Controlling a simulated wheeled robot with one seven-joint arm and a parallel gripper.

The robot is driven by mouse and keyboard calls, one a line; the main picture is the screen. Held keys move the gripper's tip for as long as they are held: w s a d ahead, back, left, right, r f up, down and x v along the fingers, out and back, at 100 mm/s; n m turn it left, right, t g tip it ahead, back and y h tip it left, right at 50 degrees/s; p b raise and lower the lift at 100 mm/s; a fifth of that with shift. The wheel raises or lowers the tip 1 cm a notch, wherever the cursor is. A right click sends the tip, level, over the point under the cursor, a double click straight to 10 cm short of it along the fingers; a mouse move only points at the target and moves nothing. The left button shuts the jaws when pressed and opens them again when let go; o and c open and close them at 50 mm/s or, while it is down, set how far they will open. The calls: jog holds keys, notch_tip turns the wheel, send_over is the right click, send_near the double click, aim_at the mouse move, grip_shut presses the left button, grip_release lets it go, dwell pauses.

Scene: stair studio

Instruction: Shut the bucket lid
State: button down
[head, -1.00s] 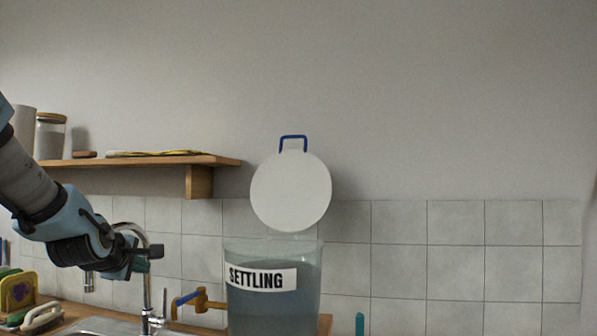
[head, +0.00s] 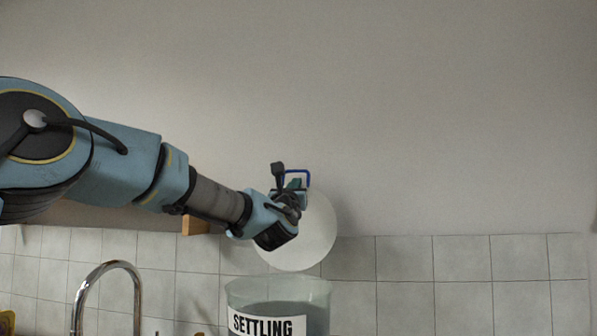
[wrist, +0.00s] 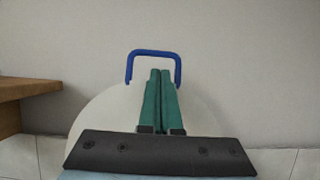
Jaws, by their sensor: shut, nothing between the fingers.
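The bucket (head: 318,296) is clear, holds greyish-blue contents and bears a SETTLING label. Its round white lid (head: 318,235) stands upright, open, above the back of the rim. A blue handle (head: 308,178) sits at the lid's top; it also shows in the wrist view (wrist: 154,53). My gripper (head: 297,184) is shut and empty, in front of the lid's upper part. In the wrist view, my gripper's green fingers (wrist: 160,74) are together and point toward the handle, overlapping the lid (wrist: 108,112). I cannot tell whether they touch it.
A chrome tap (head: 108,268) stands at the lower left. A wooden shelf (wrist: 22,92) is on the wall at left in the wrist view. The tiled wall (head: 460,275) is behind the bucket, and the room to its right is clear.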

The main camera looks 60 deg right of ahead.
jog(key=p+x, duration=0.2)
jog(key=x, duration=0.3)
jog(key=shift+s+a+f, duration=0.1)
jog(key=shift+a, duration=0.05)
